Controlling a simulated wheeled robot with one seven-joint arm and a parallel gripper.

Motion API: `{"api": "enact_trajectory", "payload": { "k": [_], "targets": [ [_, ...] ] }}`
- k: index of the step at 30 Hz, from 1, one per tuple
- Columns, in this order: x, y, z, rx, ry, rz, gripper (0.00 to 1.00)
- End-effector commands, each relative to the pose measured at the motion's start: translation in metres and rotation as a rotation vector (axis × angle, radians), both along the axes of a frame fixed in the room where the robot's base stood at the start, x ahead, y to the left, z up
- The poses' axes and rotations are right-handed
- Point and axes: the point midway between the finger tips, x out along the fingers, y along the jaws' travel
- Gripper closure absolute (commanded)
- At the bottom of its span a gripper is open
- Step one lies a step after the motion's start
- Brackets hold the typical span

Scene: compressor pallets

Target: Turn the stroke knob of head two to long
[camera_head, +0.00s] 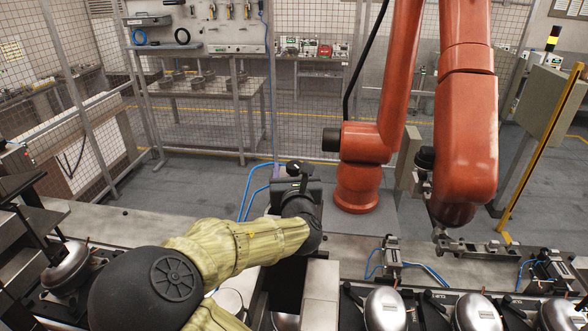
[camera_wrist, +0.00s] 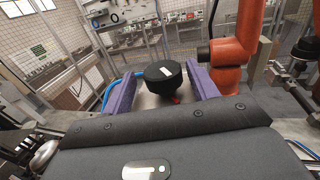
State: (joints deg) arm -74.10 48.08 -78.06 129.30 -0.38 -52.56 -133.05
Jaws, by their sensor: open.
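A round black knob (camera_wrist: 163,79) with a short white mark on its top shows in the wrist view. A small red part shows just below it. The white mark is slightly slanted. My gripper (camera_wrist: 161,88) is open, with one purple finger on the left of the knob and the other on its right. A gap shows on the left; I cannot tell whether the right finger touches. In the head view my gripper (camera_head: 294,185) is beyond the yellowish arm sleeve, at the line's far edge, and its fingers are hard to make out. No knob labels are readable.
An orange robot arm (camera_head: 465,130) stands right of my gripper, with its tool low over the line. Several silver compressors (camera_head: 386,309) sit at the front right. Blue hoses (camera_head: 246,190) run beside my gripper. A mesh fence (camera_head: 310,90) stands behind; the floor before it is clear.

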Motion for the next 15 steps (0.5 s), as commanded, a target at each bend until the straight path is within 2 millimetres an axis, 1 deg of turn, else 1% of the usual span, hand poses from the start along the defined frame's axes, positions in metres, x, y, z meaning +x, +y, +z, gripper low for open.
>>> {"api": "enact_trajectory", "payload": {
  "k": [2,3,8,9,10,11,12,15],
  "targets": [
    [0.001,-0.004,0.0,0.0,0.0,-0.006,0.41],
    [0.001,-0.007,0.0,0.0,0.0,-0.011,0.45],
    [0.002,-0.013,0.0,0.0,0.0,-0.021,0.77],
    [0.002,-0.013,0.0,0.0,0.0,-0.021,0.84],
    [0.002,-0.012,0.0,0.0,0.0,-0.02,0.85],
    [0.0,0.007,0.0,-0.001,-0.001,0.004,0.85],
    [0.001,0.0,0.0,-0.001,0.0,-0.006,0.85],
    [0.0,-0.001,0.0,-0.001,0.0,-0.006,0.85]
  ]
}}
